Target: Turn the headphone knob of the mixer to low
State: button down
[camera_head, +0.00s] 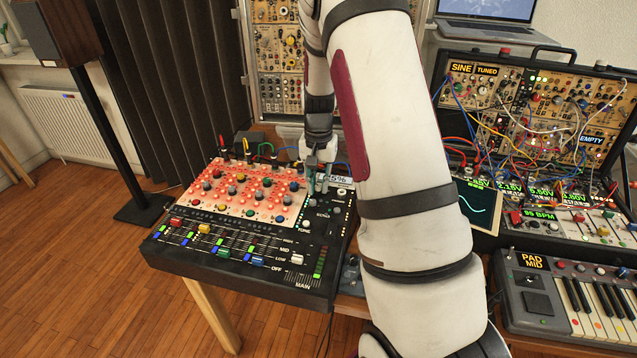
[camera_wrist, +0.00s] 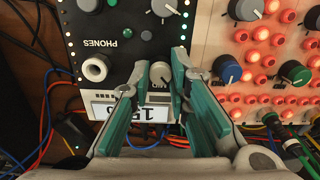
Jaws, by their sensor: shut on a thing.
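The mixer (camera_head: 160,256) is a black console with a red-lit knob panel, coloured faders and a small display (camera_head: 340,180). My gripper (camera_head: 318,188) points down over its far right corner. In the wrist view my gripper (camera_wrist: 160,62) has its teal-padded fingers on either side of a small grey knob (camera_wrist: 160,75), shut on it. The knob stands beside the display (camera_wrist: 118,110). Its label is partly hidden, so I cannot tell its setting. A PHONES label and a round jack (camera_wrist: 95,68) are to its left.
A patch-cable synth (camera_head: 540,125) and a keyboard (camera_head: 535,300) stand to the right. Cables with plugs (camera_head: 248,150) rise along the mixer's back edge. Another knob (camera_wrist: 165,8) and the red-lit panel (camera_wrist: 265,60) lie close to my fingers.

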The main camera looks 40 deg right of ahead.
aim_at(318, 186)
jog(key=shift+w+n, duration=0.1)
jog(key=shift+n, duration=1.9)
jog(key=c, duration=1.5)
grip_release()
jog(key=shift+r, duration=0.1)
notch_tip(318, 186, up, 12)
jog(key=shift+f, duration=0.1)
jog(key=shift+a, duration=0.1)
